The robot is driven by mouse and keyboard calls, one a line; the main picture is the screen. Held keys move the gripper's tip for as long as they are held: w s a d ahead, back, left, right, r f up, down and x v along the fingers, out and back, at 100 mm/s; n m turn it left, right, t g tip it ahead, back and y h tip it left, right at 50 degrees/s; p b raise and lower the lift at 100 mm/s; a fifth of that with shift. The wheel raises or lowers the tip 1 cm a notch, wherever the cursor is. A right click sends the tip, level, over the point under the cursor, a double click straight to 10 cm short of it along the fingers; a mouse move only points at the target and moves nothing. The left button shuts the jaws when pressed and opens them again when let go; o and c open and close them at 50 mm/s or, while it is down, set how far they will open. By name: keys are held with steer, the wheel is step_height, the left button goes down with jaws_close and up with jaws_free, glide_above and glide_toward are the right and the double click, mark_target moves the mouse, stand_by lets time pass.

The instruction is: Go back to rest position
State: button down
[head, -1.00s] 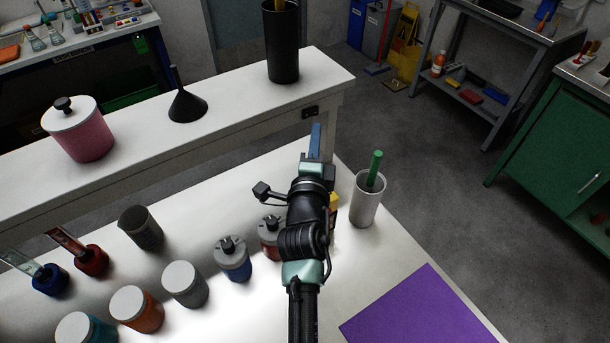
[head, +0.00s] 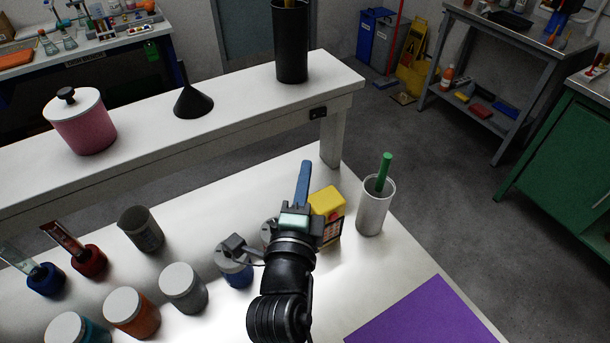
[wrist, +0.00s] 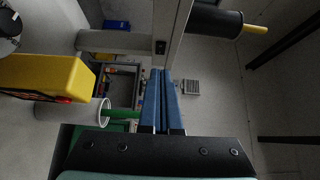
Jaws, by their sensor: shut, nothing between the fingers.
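My gripper (head: 303,184) is over the white bench in the head view, with its blue fingers pointing away toward the raised shelf. In the wrist view the two blue fingers (wrist: 163,100) lie side by side, shut with nothing between them. A yellow device (head: 327,203) with a keypad stands just right of the gripper. It also shows large at the left of the wrist view (wrist: 45,77). My wrist partly hides a grey-lidded jar (head: 268,232) and a blue jar (head: 238,274).
A grey cup (head: 372,212) with a green stick stands right of the yellow device. A purple mat (head: 425,320) lies at the front right. Several lidded jars and a dark beaker (head: 141,229) stand at left. The raised shelf (head: 235,108) holds a pink jar, a black funnel and a black cylinder.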

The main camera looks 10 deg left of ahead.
steer(key=s+d+r+n+t+h+p, duration=0.2)
steer(key=r+n+t, duration=0.45)
steer(key=r, duration=1.95)
steer(key=s+d+r+n+t+y, duration=0.1)
steer(key=s+r+n, duration=0.4)
steer(key=r, duration=0.5)
steer(key=s+d+r+n+t+y, duration=0.1)
steer(key=s+r+n+t, duration=0.1)
steer(key=s+r+n, duration=0.4)
step_height(320, 180, up, 4)
steer(key=shift+s+r+n+y+p, duration=0.15)
steer(key=shift+r+n+y+p, duration=0.05)
steer(key=shift+n+y+p, duration=0.2)
